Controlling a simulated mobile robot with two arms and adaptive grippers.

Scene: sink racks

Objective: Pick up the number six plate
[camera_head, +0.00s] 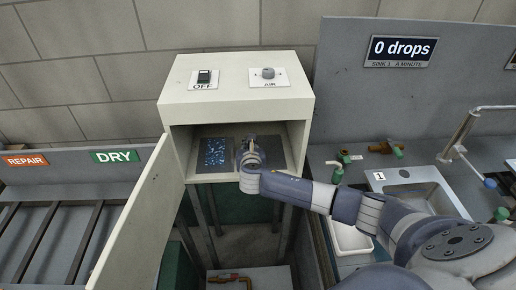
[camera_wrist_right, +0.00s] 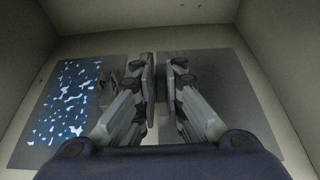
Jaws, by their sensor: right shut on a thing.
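My right gripper (camera_head: 247,150) reaches into the open front of a cream cabinet (camera_head: 225,109). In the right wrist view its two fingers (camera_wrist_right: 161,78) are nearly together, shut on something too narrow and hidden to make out. No number six shows in either view. A blue-and-white speckled panel (camera_head: 215,153) lies on the cabinet floor left of the gripper; it also shows in the right wrist view (camera_wrist_right: 66,97). A plain grey panel (camera_wrist_right: 225,92) lies under and to the right of the fingers. My left gripper is not in view.
The cabinet door (camera_head: 141,222) stands open at the left. The cabinet walls (camera_wrist_right: 285,60) are close around the gripper. A sink (camera_head: 412,190) with taps (camera_head: 463,137) is at the right. A slatted rack (camera_head: 60,238) under a DRY sign (camera_head: 116,156) is at the left.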

